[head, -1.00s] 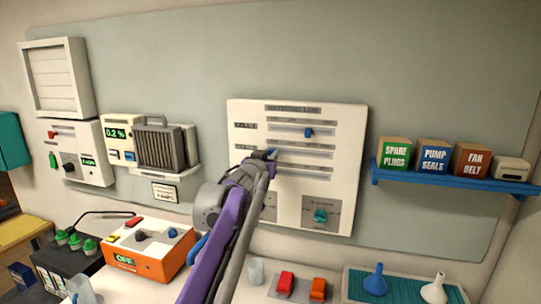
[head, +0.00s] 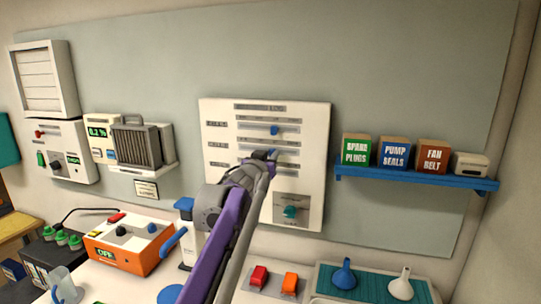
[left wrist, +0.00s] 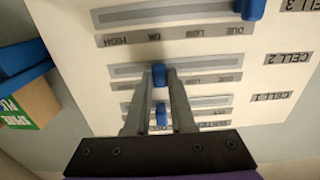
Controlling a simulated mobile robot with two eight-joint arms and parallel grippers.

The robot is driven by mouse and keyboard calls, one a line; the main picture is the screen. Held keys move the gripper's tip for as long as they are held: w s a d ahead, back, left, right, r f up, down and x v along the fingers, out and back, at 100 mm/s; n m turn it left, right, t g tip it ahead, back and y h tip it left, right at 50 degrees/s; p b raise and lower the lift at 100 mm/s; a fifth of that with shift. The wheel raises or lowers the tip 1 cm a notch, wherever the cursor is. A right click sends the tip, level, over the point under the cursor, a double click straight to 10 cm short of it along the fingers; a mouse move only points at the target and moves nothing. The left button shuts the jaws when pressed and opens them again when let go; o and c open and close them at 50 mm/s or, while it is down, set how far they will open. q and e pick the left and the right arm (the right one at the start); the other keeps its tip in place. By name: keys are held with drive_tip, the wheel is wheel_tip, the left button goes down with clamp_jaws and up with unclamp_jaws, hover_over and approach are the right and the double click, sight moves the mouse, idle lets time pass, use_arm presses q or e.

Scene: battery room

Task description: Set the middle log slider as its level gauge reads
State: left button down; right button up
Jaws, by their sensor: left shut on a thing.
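The white log panel (head: 222,180) hangs on the wall. In the left wrist view it shows upside down, with three slider rows. My left gripper (left wrist: 160,78) is shut on the blue knob of the middle slider (left wrist: 160,70), beside the CELL 2 label. That knob sits left of its track's middle there, roughly in line with the printed OK. The CELL 3 knob (left wrist: 251,9) is far right in that view; the CELL 1 knob (left wrist: 162,117) shows between the fingers. In the head view my left gripper (head: 265,155) reaches the panel. I cannot make out the level gauge. My right gripper is out of view.
Below are an orange-fronted box (head: 130,257), red and orange blocks, and a teal mat (head: 378,282) with funnels. Green-capped batteries stand at the left.

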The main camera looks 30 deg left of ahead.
use_arm(q)
drive_tip(key=shift+d, duration=0.15)
drive_tip(key=c, duration=0.8)
unclamp_jaws()
drive_tip(key=shift+o, duration=0.2)
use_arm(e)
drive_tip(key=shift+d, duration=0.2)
use_arm(q)
drive_tip(key=b+v, duration=0.1)
drive_tip(key=v, duration=0.9)
drive_tip(key=shift+s+d+b, duration=0.2)
drive_tip(key=shift+s+b, duration=0.15)
drive_tip(key=shift+b, duration=0.05)
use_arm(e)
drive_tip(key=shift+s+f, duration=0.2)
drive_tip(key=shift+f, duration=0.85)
use_arm(q)
drive_tip(key=shift+f, duration=0.1)
